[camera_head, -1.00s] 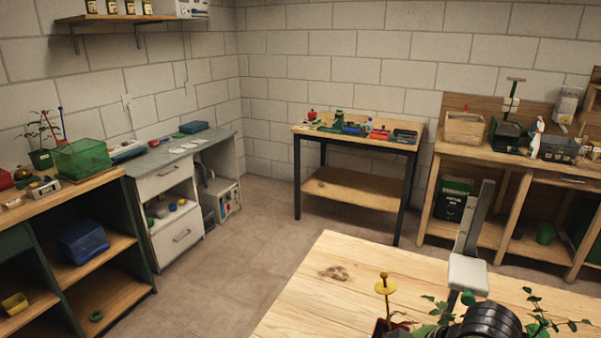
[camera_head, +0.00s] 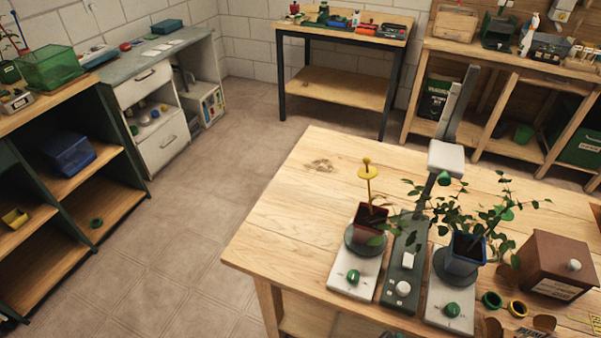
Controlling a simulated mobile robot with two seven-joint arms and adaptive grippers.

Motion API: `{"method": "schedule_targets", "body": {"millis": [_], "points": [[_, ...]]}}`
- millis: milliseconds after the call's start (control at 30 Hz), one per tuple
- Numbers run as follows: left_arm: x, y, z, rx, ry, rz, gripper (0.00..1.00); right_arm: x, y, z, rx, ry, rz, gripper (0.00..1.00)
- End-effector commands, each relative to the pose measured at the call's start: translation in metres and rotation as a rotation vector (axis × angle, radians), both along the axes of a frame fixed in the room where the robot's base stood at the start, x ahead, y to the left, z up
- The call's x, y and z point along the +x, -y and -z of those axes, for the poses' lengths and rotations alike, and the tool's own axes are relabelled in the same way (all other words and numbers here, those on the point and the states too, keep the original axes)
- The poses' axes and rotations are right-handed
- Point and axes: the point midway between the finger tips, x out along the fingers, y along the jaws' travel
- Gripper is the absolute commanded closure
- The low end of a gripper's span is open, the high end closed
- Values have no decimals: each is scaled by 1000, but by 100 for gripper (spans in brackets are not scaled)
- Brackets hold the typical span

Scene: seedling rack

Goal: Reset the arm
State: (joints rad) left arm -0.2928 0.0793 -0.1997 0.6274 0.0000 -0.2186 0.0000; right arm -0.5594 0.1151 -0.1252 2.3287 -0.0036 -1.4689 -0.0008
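Neither of my grippers and no part of my arms shows in the head view. On the wooden table (camera_head: 290,215) in front stand a red pot (camera_head: 369,222) with a yellow-topped stake (camera_head: 367,170) and a blue pot (camera_head: 464,252) with a leafy seedling (camera_head: 450,215). Each pot stands upright on a round dark plate of a white device with a green knob (camera_head: 353,276). Between them is a dark grey base (camera_head: 404,262) with a white knob. A grey post with a white head (camera_head: 447,157) rises behind the pots.
The table's left part is bare. Tiled floor (camera_head: 200,250) lies open between the table and the left shelf (camera_head: 100,190). Benches (camera_head: 345,85) stand along the back wall.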

Motion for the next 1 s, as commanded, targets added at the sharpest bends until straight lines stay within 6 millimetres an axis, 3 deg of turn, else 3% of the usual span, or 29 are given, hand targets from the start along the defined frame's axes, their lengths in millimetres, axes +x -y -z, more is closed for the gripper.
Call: {"method": "schedule_targets", "body": {"millis": [267, 467, 700, 833, 1000], "points": [[-7, -1, 1, 2, -12, 0, 60, 1, -2, 85, -1, -45, -7, 30], [-10, -1, 1, 2, -16, 0, 60, -20, 0, 173, -4, -88, -15, 30], [-11, -1, 1, 2, -18, 0, 60, -81, 9, 268, -10, -143, -26, 30], [-11, -1, 1, 2, -18, 0, 60, -122, 16, 302, -14, -168, -33, 30], [-11, -1, 1, 2, -18, 1, 60, -165, 24, 326, -19, -190, -39, 30]]}}
